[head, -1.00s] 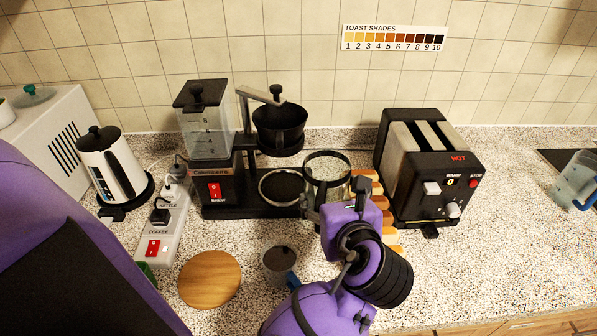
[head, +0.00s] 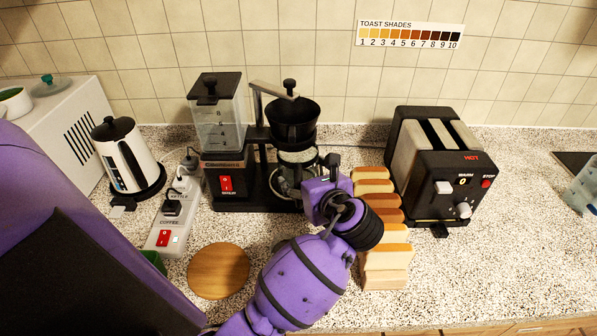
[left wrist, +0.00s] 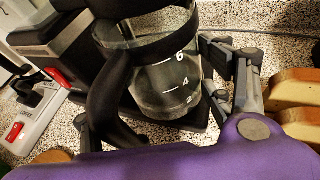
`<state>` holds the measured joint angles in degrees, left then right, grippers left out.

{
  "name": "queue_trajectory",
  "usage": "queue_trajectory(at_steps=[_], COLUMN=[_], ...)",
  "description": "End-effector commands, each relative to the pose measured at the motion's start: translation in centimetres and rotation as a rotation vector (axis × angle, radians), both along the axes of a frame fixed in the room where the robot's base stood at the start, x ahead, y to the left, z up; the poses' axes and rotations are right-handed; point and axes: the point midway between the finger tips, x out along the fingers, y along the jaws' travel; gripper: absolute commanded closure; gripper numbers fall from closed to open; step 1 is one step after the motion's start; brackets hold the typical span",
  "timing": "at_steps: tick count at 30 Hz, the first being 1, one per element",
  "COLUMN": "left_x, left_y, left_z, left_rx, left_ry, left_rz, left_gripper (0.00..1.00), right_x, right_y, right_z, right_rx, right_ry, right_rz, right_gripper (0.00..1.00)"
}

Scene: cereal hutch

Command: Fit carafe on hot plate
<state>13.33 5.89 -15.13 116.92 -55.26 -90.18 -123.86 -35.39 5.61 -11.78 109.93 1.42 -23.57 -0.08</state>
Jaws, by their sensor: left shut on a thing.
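The glass carafe (head: 296,158) is under the black filter basket (head: 291,122) of the coffee maker (head: 232,192), over the hot plate area. In the left wrist view the carafe (left wrist: 168,88) shows its marks and black handle (left wrist: 108,98). My left gripper (head: 312,190) is shut on the carafe and reaches in from the front; its fingers also show in the left wrist view (left wrist: 165,100). The hot plate is mostly hidden by the carafe and gripper, and I cannot tell whether the carafe rests on it. My right gripper is not in view.
A toaster (head: 437,160) stands at the right, with bread slices (head: 376,187) beside my gripper. A kettle (head: 128,155), a power strip (head: 167,225) and a round wooden board (head: 218,271) are at the left. The front right counter is clear.

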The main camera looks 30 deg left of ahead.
Motion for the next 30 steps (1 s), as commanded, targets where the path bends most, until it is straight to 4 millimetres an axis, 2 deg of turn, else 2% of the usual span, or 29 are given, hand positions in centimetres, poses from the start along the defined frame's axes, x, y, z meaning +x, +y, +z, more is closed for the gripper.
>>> queue_trajectory(at_steps=[5, 9, 12, 23, 24, 27, 30], left_x=[1.0, 2.5, 2.3, 2.3, 2.3, 2.3, 2.3], left_y=[1.4, 3.4, 3.1, 3.1, 3.1, 3.1, 3.1], left_z=[0.2, 0.3, -1.3, -1.7, -1.7, -1.7, -1.7], left_rx=[0.003, 0.003, 0.001, 0.002, 0.000, 0.000, 0.000], left_ry=[-0.004, -0.004, 0.000, -0.003, -0.001, -0.001, -0.001], left_rz=[0.001, 0.001, 0.000, 0.000, 0.000, 0.000, 0.000], left_gripper=[0.83, 0.83, 0.83, 0.83, 0.22, 0.09, 0.08], right_x=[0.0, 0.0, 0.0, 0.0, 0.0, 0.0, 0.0], right_y=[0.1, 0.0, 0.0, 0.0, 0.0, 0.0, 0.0], right_z=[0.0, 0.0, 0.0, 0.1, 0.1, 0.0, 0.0], right_rx=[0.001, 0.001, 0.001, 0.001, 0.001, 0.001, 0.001], right_ry=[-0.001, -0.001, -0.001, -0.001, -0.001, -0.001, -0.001], right_rz=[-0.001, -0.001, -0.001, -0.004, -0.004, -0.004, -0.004], right_gripper=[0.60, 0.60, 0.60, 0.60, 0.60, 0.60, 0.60])
